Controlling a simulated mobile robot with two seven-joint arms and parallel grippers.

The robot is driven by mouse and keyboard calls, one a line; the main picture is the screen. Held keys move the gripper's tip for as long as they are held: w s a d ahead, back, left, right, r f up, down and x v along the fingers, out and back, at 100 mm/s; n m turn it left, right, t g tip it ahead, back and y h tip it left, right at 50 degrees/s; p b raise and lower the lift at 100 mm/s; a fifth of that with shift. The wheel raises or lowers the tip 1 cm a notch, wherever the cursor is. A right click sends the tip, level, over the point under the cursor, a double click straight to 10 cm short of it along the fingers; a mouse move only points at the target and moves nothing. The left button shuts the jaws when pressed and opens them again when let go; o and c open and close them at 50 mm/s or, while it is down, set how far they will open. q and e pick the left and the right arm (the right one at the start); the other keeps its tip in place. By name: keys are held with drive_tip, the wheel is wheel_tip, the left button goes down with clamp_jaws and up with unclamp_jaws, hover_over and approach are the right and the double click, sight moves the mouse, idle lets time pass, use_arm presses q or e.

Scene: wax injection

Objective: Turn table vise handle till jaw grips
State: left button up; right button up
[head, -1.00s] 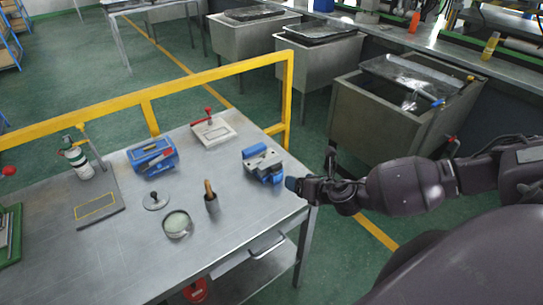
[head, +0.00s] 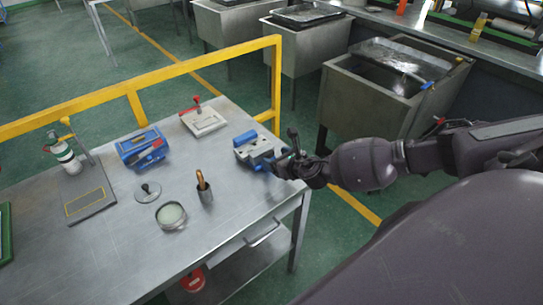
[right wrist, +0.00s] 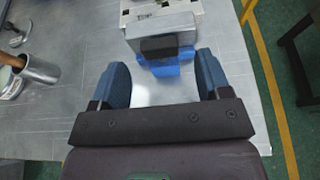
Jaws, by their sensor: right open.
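The table vise (head: 256,146), grey metal on a blue base, stands near the right edge of the steel table (head: 235,205). In the right wrist view, the vise (right wrist: 163,31) lies just beyond the fingertips, with a dark block on its near face and blue base parts below. My right gripper (head: 284,163) is at the vise's right side. In the right wrist view, the right gripper (right wrist: 163,77) is open, with two blue fingers apart and bare table between them. I cannot clearly make out the vise handle or its jaw gap. My left gripper is out of view.
A white plate with a red handle (head: 203,120) and a blue box (head: 143,148) stand behind and left of the vise. A metal cup with a brush (head: 205,191) and a round dish (head: 171,215) stand to the left. A yellow rail (head: 190,75) runs behind the table.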

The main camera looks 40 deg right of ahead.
sight(270, 156)
drive_tip(key=shift+x, duration=1.55)
drive_tip(key=c, duration=0.9)
